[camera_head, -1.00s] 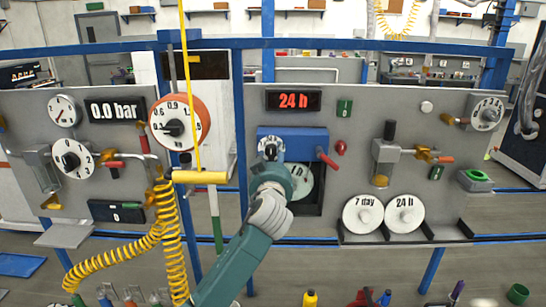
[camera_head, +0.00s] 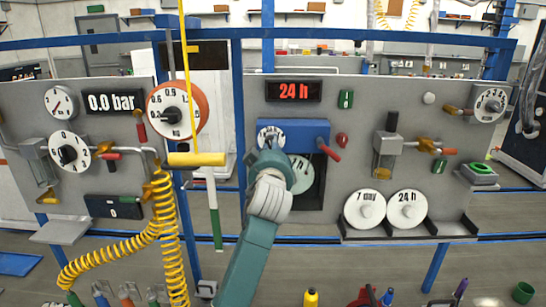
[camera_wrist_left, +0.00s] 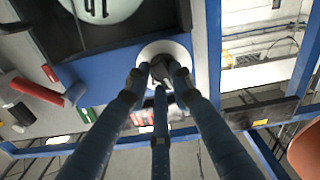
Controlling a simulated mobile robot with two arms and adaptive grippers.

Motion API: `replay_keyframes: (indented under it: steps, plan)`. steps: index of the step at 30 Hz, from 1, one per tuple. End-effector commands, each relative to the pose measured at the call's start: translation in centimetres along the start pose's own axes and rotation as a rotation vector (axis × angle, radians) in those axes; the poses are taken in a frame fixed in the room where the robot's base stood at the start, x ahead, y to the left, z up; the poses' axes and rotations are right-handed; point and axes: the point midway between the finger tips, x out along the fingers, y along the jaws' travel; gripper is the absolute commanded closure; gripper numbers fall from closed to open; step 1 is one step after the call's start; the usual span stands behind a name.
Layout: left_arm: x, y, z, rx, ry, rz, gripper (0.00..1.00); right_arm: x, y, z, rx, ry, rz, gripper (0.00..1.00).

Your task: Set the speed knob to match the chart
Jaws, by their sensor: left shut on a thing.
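The speed knob is a small dark knob on a white dial (camera_head: 270,133) at the left of the blue unit (camera_head: 312,130). My left gripper (camera_head: 269,150) is at this dial, its arm rising from below. In the left wrist view, the fingers of my left gripper (camera_wrist_left: 160,80) are closed around the dark knob (camera_wrist_left: 161,67). They hide much of it and its pointer. A pale green disc chart (camera_head: 301,174) sits in the dark opening below the blue unit; in the wrist view its marking is cut off. The display (camera_head: 293,91) reads 24 h in red. My right gripper is not in view.
A red lever (camera_head: 330,152) juts from the blue unit's right side. Spare discs marked 7 day (camera_head: 364,210) and 24 h (camera_head: 407,210) sit on the ledge. A yellow bar handle (camera_head: 196,160) hangs close left, with a coiled yellow hose (camera_head: 170,235).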

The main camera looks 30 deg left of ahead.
Motion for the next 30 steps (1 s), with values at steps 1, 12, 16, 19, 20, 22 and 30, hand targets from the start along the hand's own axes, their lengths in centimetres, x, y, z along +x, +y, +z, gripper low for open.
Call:
replay_keyframes:
  steps: [1, 12, 16, 19, 20, 22, 30]
  plan:
    - [0.0, 0.0, 0.5, -0.053, -0.002, 0.001, 1.00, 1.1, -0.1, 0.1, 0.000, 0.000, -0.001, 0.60]
    - [0.0, 0.0, 0.1, -0.396, -0.003, 0.000, 1.00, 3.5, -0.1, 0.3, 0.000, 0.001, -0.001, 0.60]
    - [0.0, 0.0, 0.0, -0.499, -0.003, 0.000, 1.00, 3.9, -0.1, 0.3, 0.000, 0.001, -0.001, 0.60]
    - [0.0, 0.0, -0.1, -0.569, -0.003, 0.000, 1.00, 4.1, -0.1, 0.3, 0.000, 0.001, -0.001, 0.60]
    - [0.0, 0.0, -0.1, -0.586, -0.003, 0.000, 1.00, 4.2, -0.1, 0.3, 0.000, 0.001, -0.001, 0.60]
    - [0.0, 0.0, -0.1, -0.625, -0.003, 0.000, 1.00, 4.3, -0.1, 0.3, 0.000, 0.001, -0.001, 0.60]
    - [0.0, -0.1, -0.2, -0.717, -0.003, -0.001, 1.00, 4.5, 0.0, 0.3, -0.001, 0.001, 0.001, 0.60]
